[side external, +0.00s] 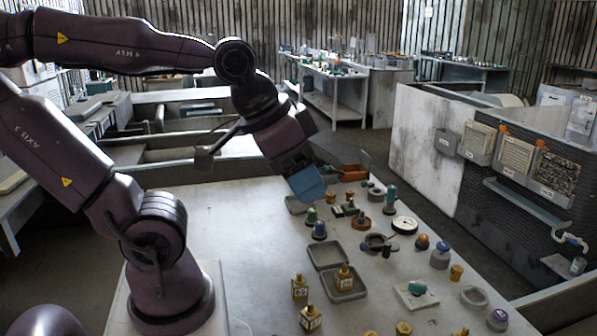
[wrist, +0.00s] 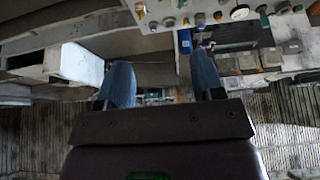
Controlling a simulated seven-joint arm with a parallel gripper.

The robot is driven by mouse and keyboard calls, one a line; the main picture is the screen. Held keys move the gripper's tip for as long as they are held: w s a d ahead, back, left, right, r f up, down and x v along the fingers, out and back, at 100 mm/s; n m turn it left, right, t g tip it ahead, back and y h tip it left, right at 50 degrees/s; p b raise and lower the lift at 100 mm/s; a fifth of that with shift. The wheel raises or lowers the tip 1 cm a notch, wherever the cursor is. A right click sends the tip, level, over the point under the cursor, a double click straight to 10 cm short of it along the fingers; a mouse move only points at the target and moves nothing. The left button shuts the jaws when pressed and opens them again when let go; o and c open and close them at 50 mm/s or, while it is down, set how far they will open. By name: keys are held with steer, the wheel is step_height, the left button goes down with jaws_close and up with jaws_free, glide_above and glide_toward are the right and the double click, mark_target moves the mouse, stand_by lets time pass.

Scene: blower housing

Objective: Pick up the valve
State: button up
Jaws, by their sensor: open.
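Several small brass-coloured fittings with labels stand on the table in the side view: one (side external: 300,286) near the table's middle, one (side external: 310,319) in front of it, and one (side external: 344,278) in a grey tray. They look like valves, but I cannot tell which one is the task's valve. My gripper (side external: 309,194) is above the far part of the table, tilted, apart from these fittings. In the wrist view my gripper (wrist: 160,68) shows two blue fingers spread apart with nothing between them.
The table (side external: 228,232) is clear on its left. A grey panel wall (side external: 430,150) stands beyond.

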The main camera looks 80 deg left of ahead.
steer(key=shift+s+r, duration=0.15)
steer(key=shift+r, duration=0.05)
steer(key=shift+o, duration=0.6)
